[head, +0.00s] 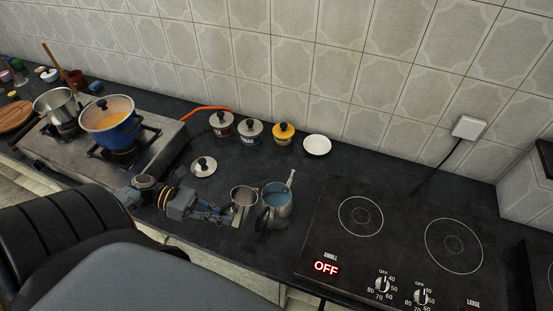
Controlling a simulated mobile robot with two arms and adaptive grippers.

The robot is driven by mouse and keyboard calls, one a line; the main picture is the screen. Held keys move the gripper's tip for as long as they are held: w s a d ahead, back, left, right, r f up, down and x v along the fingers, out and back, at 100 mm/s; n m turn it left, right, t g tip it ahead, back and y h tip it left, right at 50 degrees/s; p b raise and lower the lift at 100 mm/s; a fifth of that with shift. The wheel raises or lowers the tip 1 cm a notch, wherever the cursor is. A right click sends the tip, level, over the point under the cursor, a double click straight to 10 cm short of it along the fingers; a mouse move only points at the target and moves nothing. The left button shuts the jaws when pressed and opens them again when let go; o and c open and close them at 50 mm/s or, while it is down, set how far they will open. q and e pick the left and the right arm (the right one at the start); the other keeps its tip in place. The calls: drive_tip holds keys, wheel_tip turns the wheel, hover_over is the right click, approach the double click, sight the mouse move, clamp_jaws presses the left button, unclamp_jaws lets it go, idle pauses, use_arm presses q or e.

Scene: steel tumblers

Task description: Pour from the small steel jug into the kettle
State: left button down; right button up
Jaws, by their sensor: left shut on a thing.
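The small steel jug (244,195) is near the middle of the counter in the head view, with its open mouth up and roughly upright. My left gripper (234,213) is shut on it from the left and front. The kettle (278,200) stands open just right of the jug, with a bluish inside, a pale spout-like part rising at its upper right and a dark handle at its front left. The gap between jug and kettle is too small to judge. The jug's contents cannot be made out. My right gripper is out of view.
A steel lid (204,166) lies behind the gripper. Several lidded jars, including a yellow one (284,133), and a white saucer (317,145) stand at the wall. A cooktop (400,225) reading OFF is right. A gas stove (165,137) with a blue pot (113,130) is left.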

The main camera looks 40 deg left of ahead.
use_arm(q)
drive_tip(key=shift+s+a+f+m+t+h+b, duration=0.1)
drive_tip(key=shift+s+f+m+t+h+b, duration=0.3)
drive_tip(key=shift+f+b, duration=0.35)
drive_tip(key=shift+s+a+f+m+t+h+b, duration=0.1)
drive_tip(key=shift+s+f+m+h+b, duration=0.1)
drive_tip(key=shift+s+f+m+b, duration=0.45)
drive_tip(key=shift+s+a+f+m+t+h+b, duration=0.15)
drive_tip(key=shift+f+m+h+b, duration=0.3)
drive_tip(key=shift+b, duration=0.5)
drive_tip(key=shift+f, duration=0.1)
